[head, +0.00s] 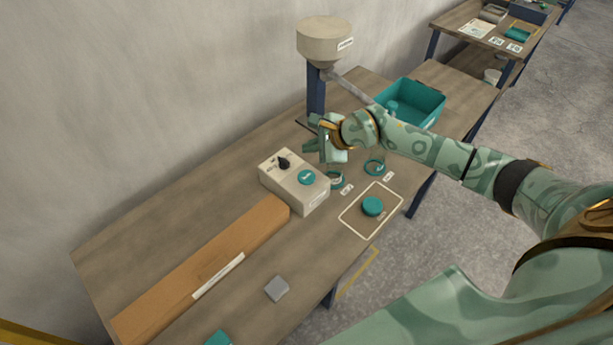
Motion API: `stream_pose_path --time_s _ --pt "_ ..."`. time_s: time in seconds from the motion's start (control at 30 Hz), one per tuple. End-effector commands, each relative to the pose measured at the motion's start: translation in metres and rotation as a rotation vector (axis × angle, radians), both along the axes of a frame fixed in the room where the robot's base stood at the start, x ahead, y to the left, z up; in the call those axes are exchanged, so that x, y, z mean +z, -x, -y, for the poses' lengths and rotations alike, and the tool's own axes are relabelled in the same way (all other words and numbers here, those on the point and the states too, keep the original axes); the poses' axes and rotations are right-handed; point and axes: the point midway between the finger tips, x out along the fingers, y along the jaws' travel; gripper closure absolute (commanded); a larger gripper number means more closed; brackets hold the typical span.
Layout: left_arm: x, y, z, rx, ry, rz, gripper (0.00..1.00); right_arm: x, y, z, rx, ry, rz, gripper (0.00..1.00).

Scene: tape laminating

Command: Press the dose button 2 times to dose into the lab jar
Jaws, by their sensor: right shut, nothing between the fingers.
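A cream control box (293,184) on the table carries a round teal button (306,177) and a black knob (284,163). I take the teal button for the dose button. My right gripper (318,150) is shut and empty, a little behind and above the box, apart from the button. Two clear jars with teal rims stand behind the box, one close to it (336,181) and one farther right (375,168). I cannot tell which is the lab jar. My right gripper and forearm hide the spot under the dispenser hopper (325,42). My left gripper is not in view.
A teal bin (413,101) stands at the back right. A teal lid-like disc (372,206) lies in a white-outlined square. A long brown block (205,270) and a small grey block (277,289) lie toward the front. The wall runs along the left.

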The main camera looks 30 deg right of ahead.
Motion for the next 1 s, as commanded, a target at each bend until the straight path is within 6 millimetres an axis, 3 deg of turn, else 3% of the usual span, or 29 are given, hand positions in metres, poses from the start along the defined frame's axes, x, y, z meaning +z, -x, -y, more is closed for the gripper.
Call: stream_pose_path --time_s 0.5,0.67,1.0 --pt "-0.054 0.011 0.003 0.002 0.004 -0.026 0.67 -0.072 0.0 0.0 0.0 0.0 -0.002 1.0" --pt "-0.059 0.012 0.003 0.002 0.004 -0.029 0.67 -0.08 0.0 0.0 0.0 -0.001 -0.001 1.0" --pt "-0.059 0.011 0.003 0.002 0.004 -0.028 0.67 -0.08 0.0 0.0 -0.001 -0.001 0.0 1.0"
